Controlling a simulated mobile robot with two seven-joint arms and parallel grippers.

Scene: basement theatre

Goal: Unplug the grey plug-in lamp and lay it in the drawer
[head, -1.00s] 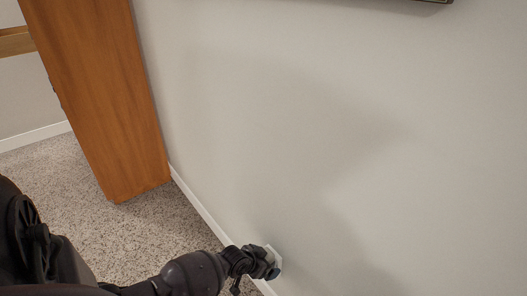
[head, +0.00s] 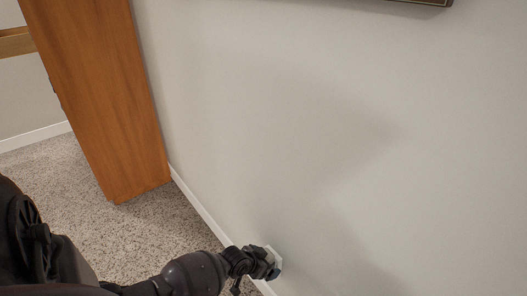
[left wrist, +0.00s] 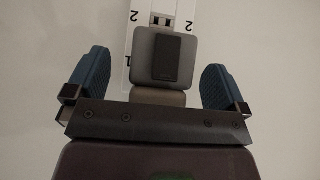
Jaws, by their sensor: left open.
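The grey plug-in lamp (left wrist: 150,58) is a small rounded block with a dark panel, in front of a white outlet plate (left wrist: 131,78) on the wall. My left gripper (left wrist: 160,72) is open, with one blue finger on each side of the lamp and a visible gap on both sides. In the head view my left gripper (head: 268,268) is low against the wall at the outlet plate (head: 274,252) and hides most of it; I cannot make out the lamp there. I cannot make out a drawer. My right gripper is not in view.
A tall orange-brown wooden cabinet (head: 102,95) stands against the wall at left, with small dark handles on its left edge. A white baseboard (head: 198,207) runs along the wall. Speckled carpet (head: 150,235) is clear between cabinet and arm. A framed edge hangs at top right.

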